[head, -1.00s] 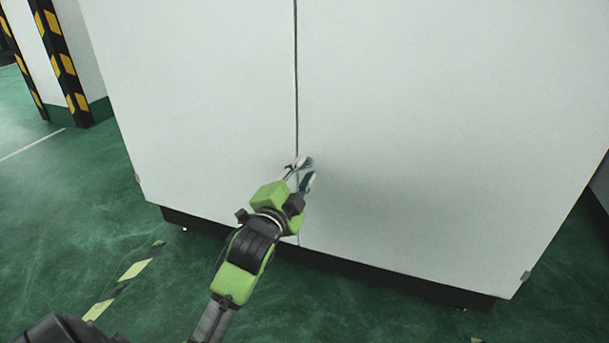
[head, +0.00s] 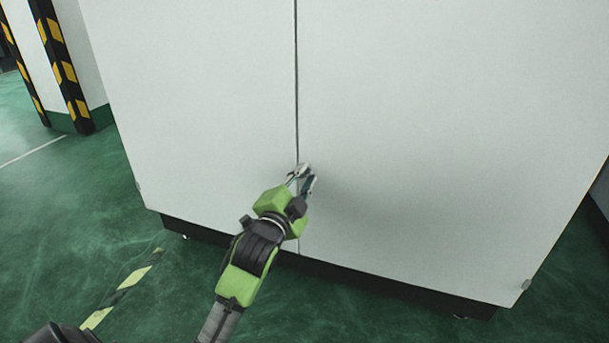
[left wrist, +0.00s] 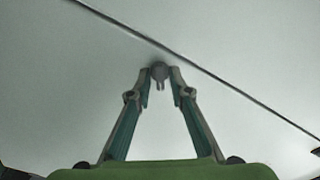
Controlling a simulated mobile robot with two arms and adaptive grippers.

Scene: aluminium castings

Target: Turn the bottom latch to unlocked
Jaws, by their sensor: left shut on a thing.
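The bottom latch (left wrist: 159,71) shows in the left wrist view as a small grey round knob on the cabinet front, close beside the door seam. My left gripper (left wrist: 160,80) has its fingertips on either side of the knob and is shut on it. In the head view my left gripper (head: 306,176) reaches the low part of the cabinet near the seam, and its fingers mostly hide the latch. I cannot tell from these views which way the latch is turned. My right gripper is not in view.
The large pale cabinet (head: 430,130) fills most of the head view, with a dark vertical seam (head: 297,80) between its doors. Open green floor (head: 120,230) lies at the left, with a yellow-and-black floor stripe (head: 120,289). Striped posts (head: 62,70) stand at the far left.

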